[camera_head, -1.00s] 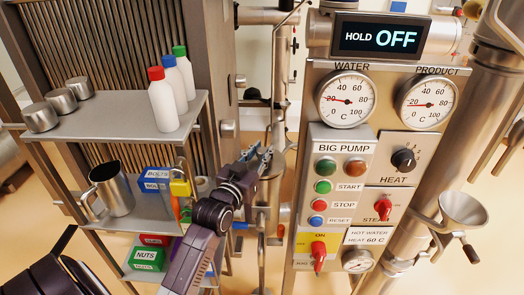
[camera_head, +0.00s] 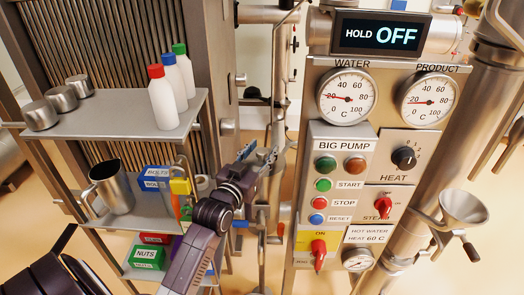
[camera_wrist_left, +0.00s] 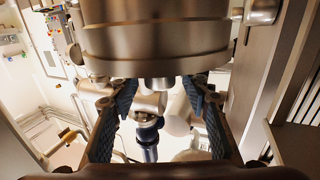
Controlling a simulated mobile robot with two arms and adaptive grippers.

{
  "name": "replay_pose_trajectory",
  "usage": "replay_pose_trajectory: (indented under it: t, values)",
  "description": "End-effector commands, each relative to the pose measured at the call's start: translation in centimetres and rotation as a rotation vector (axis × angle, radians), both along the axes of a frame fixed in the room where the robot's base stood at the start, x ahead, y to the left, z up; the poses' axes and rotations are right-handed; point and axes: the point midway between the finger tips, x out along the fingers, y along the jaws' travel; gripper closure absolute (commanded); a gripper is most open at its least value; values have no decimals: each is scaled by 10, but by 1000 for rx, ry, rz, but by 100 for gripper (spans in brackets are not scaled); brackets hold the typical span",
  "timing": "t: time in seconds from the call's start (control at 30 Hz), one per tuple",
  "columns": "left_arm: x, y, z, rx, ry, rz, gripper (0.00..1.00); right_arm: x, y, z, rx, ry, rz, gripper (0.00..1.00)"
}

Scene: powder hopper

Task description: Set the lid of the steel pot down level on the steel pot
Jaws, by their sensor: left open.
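My left gripper (camera_head: 262,156) is open and empty, to the right of the shelves and in front of vertical pipework. In the left wrist view its two dark padded fingers (camera_wrist_left: 158,115) stand apart. A large round steel body (camera_wrist_left: 155,40) with a stepped lower edge and a short stub fills the top of that view, close to the fingers; I cannot tell whether it is the steel pot. An open steel jug with a side handle (camera_head: 114,188) stands upright on the middle shelf. I cannot pick out the lid with certainty. My right gripper is not in view.
Several steel cups (camera_head: 62,98) and bottles with coloured caps (camera_head: 160,100) stand on the top shelf (camera_head: 118,113). Labelled bins (camera_head: 148,258) sit lower down. The control panel (camera_head: 330,180) is right of my gripper, with a steel funnel (camera_head: 463,208) beyond it.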

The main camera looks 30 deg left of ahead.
Motion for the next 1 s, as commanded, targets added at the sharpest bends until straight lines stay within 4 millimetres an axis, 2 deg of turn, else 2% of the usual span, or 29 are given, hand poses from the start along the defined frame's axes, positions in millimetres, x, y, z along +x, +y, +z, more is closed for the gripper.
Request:
replay_pose_trajectory:
  t: [0.17,0.27,0.7,1.0]
  values:
    - [-4,-1,-3,-1,5,0,57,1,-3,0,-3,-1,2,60]
    - [-13,-2,-3,-1,5,0,57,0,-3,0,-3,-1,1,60]
    - [-88,-14,-2,-1,4,0,57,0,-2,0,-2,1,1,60]
    - [-116,-19,-1,0,1,0,57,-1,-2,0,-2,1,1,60]
